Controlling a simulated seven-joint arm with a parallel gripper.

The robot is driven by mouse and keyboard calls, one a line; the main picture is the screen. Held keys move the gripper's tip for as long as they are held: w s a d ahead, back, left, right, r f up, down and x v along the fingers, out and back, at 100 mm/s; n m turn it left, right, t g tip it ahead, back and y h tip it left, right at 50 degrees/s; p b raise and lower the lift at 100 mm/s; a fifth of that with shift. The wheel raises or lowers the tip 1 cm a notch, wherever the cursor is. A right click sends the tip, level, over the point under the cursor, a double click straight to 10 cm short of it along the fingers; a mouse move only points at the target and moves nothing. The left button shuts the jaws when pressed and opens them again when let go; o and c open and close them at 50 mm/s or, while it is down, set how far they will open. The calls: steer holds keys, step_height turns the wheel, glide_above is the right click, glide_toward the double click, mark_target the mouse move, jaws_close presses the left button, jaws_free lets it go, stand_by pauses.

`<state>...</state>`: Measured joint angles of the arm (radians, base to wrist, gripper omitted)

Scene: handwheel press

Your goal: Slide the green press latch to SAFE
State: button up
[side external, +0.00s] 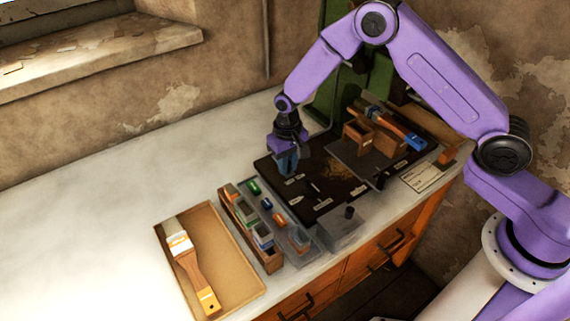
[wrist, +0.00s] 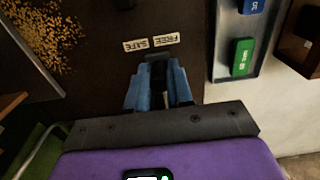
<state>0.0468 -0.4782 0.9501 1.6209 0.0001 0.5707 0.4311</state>
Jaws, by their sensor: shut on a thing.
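My gripper (wrist: 159,80) points down at the left part of the dark board (side external: 310,165), and its blue fingers also show in the side external view (side external: 288,160). The fingers are closed on a small dark upright piece (wrist: 158,67), by its place the press latch; no green shows on it. Two white labels lie just beyond the fingertips in the wrist view: SAFE (wrist: 136,45) on the left and FREE (wrist: 166,40) on the right. The held piece stands nearer the FREE label. The fingers hide its lower part, and its slot cannot be made out.
A grey tray (wrist: 222,65) with a green block (wrist: 242,57) and a blue block lies beside the board. A wooden rack (side external: 250,235) and a tan tray (side external: 240,275) with a brush (side external: 190,265) stand nearer. The green press frame (side external: 372,82) rises behind.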

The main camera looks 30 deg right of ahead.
steer(key=shift+d, duration=1)
steer(key=o, duration=1.5)
steer(key=shift+c, duration=0.2)
step_height(320, 180, up, 8)
